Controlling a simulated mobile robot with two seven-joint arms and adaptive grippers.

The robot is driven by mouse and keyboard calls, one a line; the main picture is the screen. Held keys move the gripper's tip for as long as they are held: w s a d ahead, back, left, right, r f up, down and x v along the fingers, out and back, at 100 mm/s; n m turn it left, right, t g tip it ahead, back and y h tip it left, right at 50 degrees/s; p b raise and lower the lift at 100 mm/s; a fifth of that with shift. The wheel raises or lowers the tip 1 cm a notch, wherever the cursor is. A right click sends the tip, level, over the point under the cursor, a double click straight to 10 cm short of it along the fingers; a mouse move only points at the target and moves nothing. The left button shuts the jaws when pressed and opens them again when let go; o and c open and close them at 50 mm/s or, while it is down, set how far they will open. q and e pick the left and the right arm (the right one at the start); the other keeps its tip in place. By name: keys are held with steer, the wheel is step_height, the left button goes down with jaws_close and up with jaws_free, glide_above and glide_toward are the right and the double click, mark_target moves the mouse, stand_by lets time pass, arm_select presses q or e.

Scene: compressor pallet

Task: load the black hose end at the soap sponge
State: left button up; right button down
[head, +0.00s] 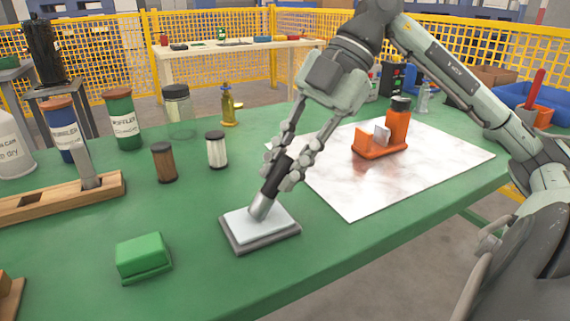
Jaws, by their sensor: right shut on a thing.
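My right gripper (284,172) is shut on the black hose end (271,184), a short black cylinder with a grey lower part. It is held tilted, its top leaning right. Its grey tip is at the surface of a pale pad (277,220) in a flat grey tray, which appears to be the soap sponge; I cannot tell how firmly it presses. A green block (143,254) on a darker green base lies to the left of the pad. My left gripper is not in view.
A brown-bodied shaker (165,162) and a white-bodied shaker (217,150) stand behind the pad. A wooden holder (60,198) lies at left. An orange bottle (397,124) in an orange holder stands on a white marbled sheet (360,190). The green table (340,255) is clear in front.

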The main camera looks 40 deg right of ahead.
stand_by(0.4)
steer(key=shift+r+p, duration=2.55)
steer(key=shift+r, duration=0.95)
